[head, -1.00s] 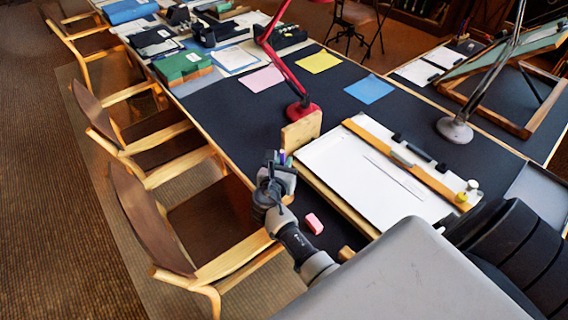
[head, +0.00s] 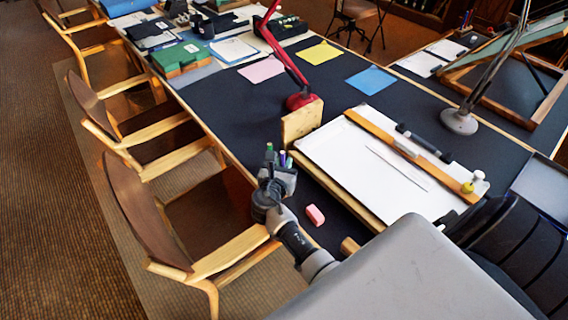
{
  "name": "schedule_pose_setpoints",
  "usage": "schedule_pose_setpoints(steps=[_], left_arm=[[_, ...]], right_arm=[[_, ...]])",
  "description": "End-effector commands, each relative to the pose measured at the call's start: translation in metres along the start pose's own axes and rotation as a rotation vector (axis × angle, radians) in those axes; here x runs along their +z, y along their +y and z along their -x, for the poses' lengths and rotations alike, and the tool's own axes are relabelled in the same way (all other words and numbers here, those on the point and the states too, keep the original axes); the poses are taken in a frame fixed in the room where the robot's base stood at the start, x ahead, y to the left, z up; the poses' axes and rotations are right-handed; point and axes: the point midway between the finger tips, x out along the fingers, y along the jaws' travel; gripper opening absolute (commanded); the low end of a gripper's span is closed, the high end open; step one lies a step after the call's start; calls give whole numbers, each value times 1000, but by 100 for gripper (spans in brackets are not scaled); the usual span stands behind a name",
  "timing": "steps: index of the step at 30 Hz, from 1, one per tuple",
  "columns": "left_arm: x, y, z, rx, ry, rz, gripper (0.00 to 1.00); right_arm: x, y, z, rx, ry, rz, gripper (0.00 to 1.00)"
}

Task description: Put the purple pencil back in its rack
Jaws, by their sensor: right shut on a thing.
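My right gripper (head: 278,178) is over the near left edge of the dark table, left of the white drawing board. It is shut, and its jaws hide most of what they hold. The purple pencil (head: 283,157) shows only as a short end just above the jaws, and it appears to be held there. A green end (head: 269,147) and a blue end (head: 290,162) show close beside it. A rack cannot be made out clearly; the gripper covers that spot. My left gripper is not in view.
A pink eraser (head: 315,215) lies right of my wrist. A wooden block (head: 301,121) stands behind the gripper, by the red lamp (head: 300,100). The drawing board (head: 350,165) lies to the right. A wooden chair (head: 190,225) stands left of the table.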

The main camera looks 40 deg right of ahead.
Motion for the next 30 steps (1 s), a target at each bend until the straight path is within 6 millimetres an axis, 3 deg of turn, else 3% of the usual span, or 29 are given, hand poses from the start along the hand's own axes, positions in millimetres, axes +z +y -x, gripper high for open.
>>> schedule_pose_setpoints(steps=[28,29,30], left_arm=[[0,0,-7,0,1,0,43],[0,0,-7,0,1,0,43],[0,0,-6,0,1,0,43]], right_arm=[[-9,0,-2,0,0,0,0],[-9,0,-2,0,0,0,15],[-8,0,-2,0,0,0,22]])
